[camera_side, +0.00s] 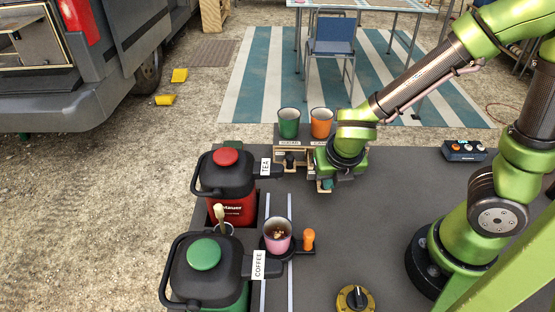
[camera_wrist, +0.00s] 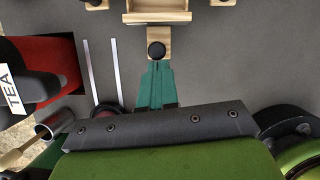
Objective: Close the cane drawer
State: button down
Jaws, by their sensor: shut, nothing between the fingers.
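A small wooden drawer unit (camera_side: 292,153) stands at the far edge of the dark worktop, with two labelled fronts. The right-hand label is mostly hidden by my arm, so I cannot read which drawer is cane. In the wrist view a pale wooden drawer (camera_wrist: 157,17) sticks out at the top, with a black knob (camera_wrist: 156,50) on a wooden block in front of it. My gripper (camera_wrist: 157,66) is shut, its green fingers together just short of the knob; I cannot tell if they touch it. In the side view my gripper (camera_side: 325,185) hides most of that drawer.
A green cup (camera_side: 289,123) and an orange cup (camera_side: 321,123) stand on the unit. The red tea dispenser (camera_side: 230,207), green coffee dispenser (camera_side: 205,256) and a pink cup (camera_side: 278,239) are at the left. A control box (camera_side: 464,151) lies right. The middle worktop is clear.

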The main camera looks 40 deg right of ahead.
jog(key=w+d, duration=0.5)
jog(key=shift+d, duration=0.15)
